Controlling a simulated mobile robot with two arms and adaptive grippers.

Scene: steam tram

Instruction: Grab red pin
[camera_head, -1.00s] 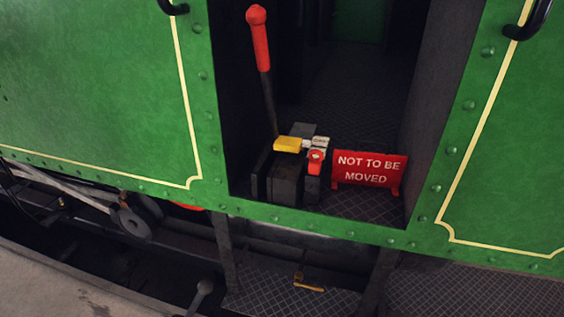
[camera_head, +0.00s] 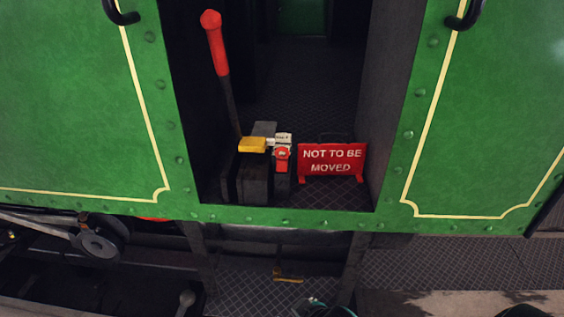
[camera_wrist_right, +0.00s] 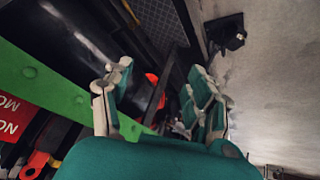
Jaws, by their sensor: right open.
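In the head view, a small red piece with a round light centre (camera_head: 283,155) hangs on the front of the dark lever block, just below a white tag (camera_head: 283,138). I take it for the red pin, but its shape is too small to be sure. It sits between the yellow block (camera_head: 252,144) and the red sign. A red piece (camera_wrist_right: 38,162) beside the sign in the right wrist view looks like the same thing. My right gripper (camera_wrist_right: 160,100) is open and apart from it, with nothing between its fingers. My left gripper is out of view.
A red "NOT TO BE MOVED" sign (camera_head: 332,160) stands on the cab floor. A red-handled lever (camera_head: 216,48) rises at left. Green riveted panels (camera_head: 75,100) flank the doorway. A brass-coloured piece (camera_head: 288,278) lies over the tread-plate step (camera_head: 250,292).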

